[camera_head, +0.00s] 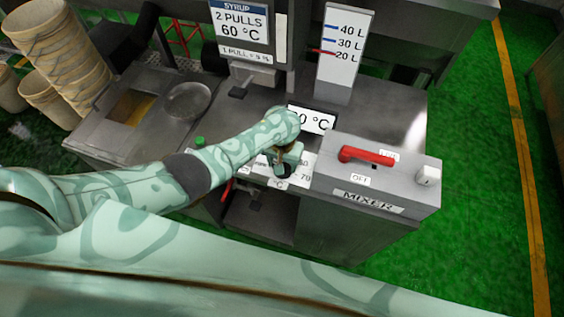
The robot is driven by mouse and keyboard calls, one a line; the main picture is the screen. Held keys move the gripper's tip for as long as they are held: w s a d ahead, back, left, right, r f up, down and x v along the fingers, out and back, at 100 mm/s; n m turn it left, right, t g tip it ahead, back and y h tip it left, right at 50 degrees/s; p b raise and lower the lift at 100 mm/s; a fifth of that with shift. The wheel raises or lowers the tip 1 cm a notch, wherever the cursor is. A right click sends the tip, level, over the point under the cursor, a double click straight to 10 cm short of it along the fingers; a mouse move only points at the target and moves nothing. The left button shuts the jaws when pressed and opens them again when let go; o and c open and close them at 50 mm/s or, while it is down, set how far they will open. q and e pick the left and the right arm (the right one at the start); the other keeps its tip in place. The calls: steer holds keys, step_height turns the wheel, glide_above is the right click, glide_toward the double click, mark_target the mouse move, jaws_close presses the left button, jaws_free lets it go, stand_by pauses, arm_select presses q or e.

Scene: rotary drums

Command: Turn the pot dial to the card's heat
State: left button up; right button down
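The card (239,22) at the top reads "SYRUP, 2 PULLS, 60 °C". A white display (321,121) shows "0 °C"; my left arm hides its first digit. The white dial panel (301,167) bears scale marks with "70" and "°C"; much of it is covered. My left gripper (284,168) points down over the middle of this panel, at a small dark knob that is the pot dial. The fingers and the knob overlap, so I cannot tell whether they grip it. The dial's pointer is hidden. My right gripper is out of view.
Right of the panel stands a grey mixer box (330,178) with a red lever (367,156) and a white knob (428,175). A level gauge (342,50) marked 20 to 40 L stands behind. Stacked buckets (60,50) are at far left. Green floor lies open at right.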

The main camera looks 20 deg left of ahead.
arm_select(q)
steer(key=shift+m, duration=0.3)
steer(key=shift+c, duration=0.3)
steer(key=shift+m+p, duration=0.4)
steer(key=shift+m, duration=0.5)
steer(key=m, duration=0.3)
steer(key=shift+m+p, duration=0.3)
steer(key=m, duration=0.3)
steer(key=shift+d+m, duration=0.1)
steer(key=shift+m, duration=0.2)
steer(key=m, duration=0.3)
steer(key=shift+f+m, duration=0.1)
steer(key=shift+m, duration=0.2)
steer(key=m, duration=0.3)
steer(key=shift+m, duration=0.4)
steer(key=m, duration=0.3)
steer(key=shift+d, duration=0.1)
steer(key=m, duration=0.6)
steer(key=shift+m, duration=0.4)
